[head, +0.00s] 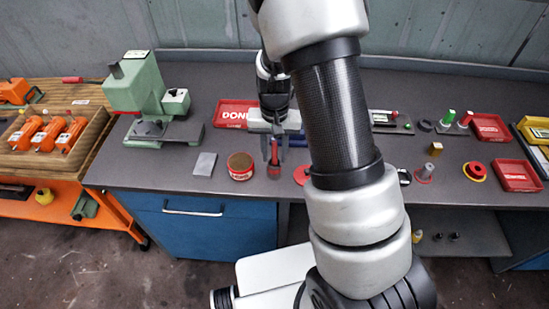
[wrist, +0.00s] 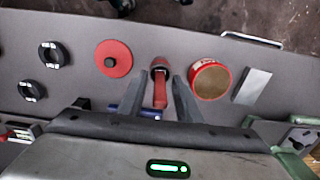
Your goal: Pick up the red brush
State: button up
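My gripper (wrist: 161,77) is open, with one dark finger on each side of the brush. A gap shows between the handle and each finger, so neither appears to touch it. In the head view my gripper (head: 273,158) points down over the brush (head: 274,170), hiding part of it. I cannot tell how high the fingertips are above the bench.
A round red tin (head: 240,168) stands close to the left of the brush in the head view, with a grey plate (head: 205,164) beyond it. A red disc (wrist: 114,58) lies on the other side. A green press (head: 140,95) stands farther left.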

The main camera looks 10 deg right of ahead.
grip_shut()
notch_tip(320, 180, up, 10)
jog(key=shift+r, duration=0.1)
dwell(0.4)
